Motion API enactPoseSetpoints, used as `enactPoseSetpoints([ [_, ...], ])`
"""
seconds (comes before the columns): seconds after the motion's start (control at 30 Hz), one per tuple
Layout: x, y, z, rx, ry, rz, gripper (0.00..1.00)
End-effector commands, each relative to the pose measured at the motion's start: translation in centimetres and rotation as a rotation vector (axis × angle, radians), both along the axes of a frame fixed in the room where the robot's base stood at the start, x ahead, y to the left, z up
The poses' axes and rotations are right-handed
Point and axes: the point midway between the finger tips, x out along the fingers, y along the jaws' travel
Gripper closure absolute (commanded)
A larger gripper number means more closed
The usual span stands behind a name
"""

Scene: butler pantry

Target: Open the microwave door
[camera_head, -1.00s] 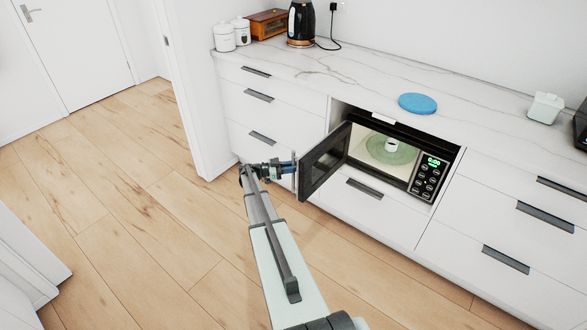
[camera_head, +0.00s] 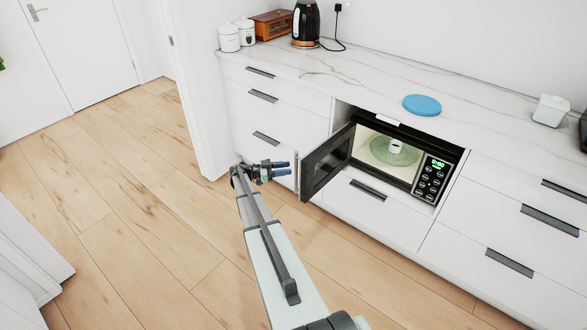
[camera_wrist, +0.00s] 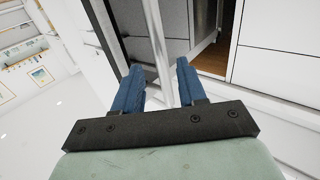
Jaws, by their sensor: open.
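The microwave (camera_head: 409,168) sits in a recess under the counter. Its dark door (camera_head: 328,160) stands swung wide open to the left, showing the lit inside with a turntable (camera_head: 378,153) and a white mug (camera_head: 395,147). The door's handle (camera_head: 297,172) is at its free left edge. My gripper (camera_head: 285,168) is open, with blue fingers just left of the handle and apparently apart from it. In the wrist view my open gripper (camera_wrist: 158,88) points toward the silver handle bar (camera_wrist: 160,45), which shows between and beyond the fingers.
White drawers (camera_head: 262,115) with dark handles flank the microwave. A blue round lid (camera_head: 422,105) lies on the marble counter (camera_head: 360,78), with a kettle (camera_head: 306,24) and white canisters (camera_head: 229,38) at the back left. The wooden floor (camera_head: 150,190) to the left is clear.

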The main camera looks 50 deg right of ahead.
Motion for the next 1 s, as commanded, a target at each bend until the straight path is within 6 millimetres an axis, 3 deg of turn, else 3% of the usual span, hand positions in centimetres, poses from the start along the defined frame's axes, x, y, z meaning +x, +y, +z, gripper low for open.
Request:
enactPoseSetpoints([
  [0.2, 3.1, 3.2, 0.0, 0.0, 0.0, 0.001, 0.59],
  [0.4, 4.8, 5.1, 0.0, 0.0, 0.0, 0.0, 0.59],
  [1.0, 5.5, 6.0, 0.0, 0.0, 0.0, -0.001, 0.59],
])
